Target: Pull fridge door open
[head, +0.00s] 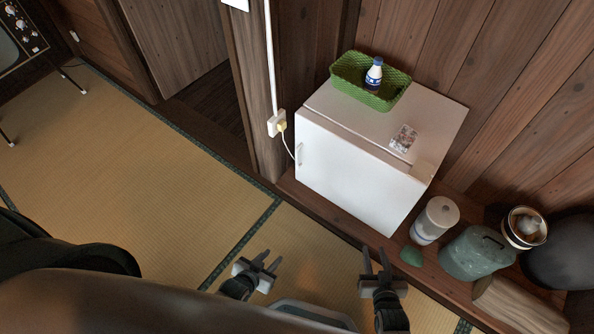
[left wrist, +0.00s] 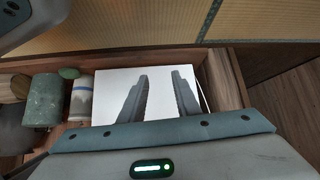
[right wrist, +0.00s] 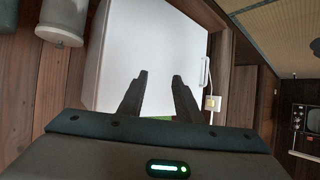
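A small white fridge (head: 355,175) stands against the wooden wall in the head view, with its door shut. A light handle (head: 300,152) is at the left edge of the door, and it also shows in the right wrist view (right wrist: 205,72). My left gripper (head: 264,262) is open and empty over the tatami, in front of the fridge and apart from it. My right gripper (head: 376,262) is open and empty, near the lower right of the fridge and apart from it. The white fridge also shows behind the fingers in the left wrist view (left wrist: 110,85).
A green basket (head: 345,77) with a bottle (head: 374,74) sits on the fridge. A white canister (head: 435,220), a green-grey drum (head: 475,253) and a green stone-like object (head: 411,256) stand at the right. A wall outlet (head: 277,124) is left of the fridge. The tatami (head: 160,180) at left is clear.

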